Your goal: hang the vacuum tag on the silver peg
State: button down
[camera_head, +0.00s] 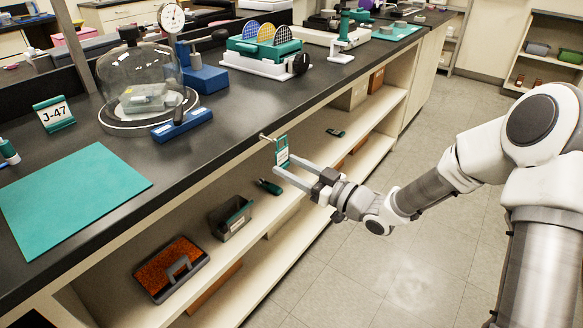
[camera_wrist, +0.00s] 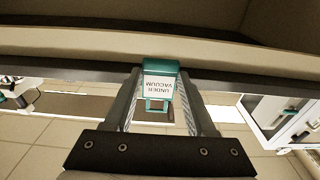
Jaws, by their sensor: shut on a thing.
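The vacuum tag (camera_head: 282,151) is a small teal tag with a white label, held upright at the bench's front edge. In the wrist view the tag (camera_wrist: 159,84) shows the words "UNDER VACUUM", upside down in that picture. My gripper (camera_head: 280,168) is shut on the tag, with one finger on each side of it. The silver peg (camera_head: 265,137) sticks out from the bench's front edge, just up and left of the tag. The tag's top is close to the peg; I cannot tell whether they touch. The peg cannot be made out in the wrist view.
The black bench top (camera_head: 200,135) lies just above my gripper. On it stand a glass bell jar (camera_head: 140,75), a J-47 sign (camera_head: 54,114) and a teal mat (camera_head: 70,198). Below, open shelves hold an orange-topped box (camera_head: 170,268) and a grey bin (camera_head: 231,218). The floor aisle is clear.

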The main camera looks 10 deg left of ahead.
aim_at(285, 168)
jog(key=shift+w+a, duration=0.1)
jog(key=shift+a, duration=0.1)
jog(key=shift+b+x, duration=0.45)
jog(key=shift+x, duration=1.4)
jog(key=shift+f, duration=0.1)
jog(key=shift+f+b, duration=0.4)
jog(key=shift+f, duration=0.05)
jog(key=shift+c, duration=0.7)
grip_release()
jog(key=shift+c, duration=0.4)
jog(key=shift+d, duration=0.1)
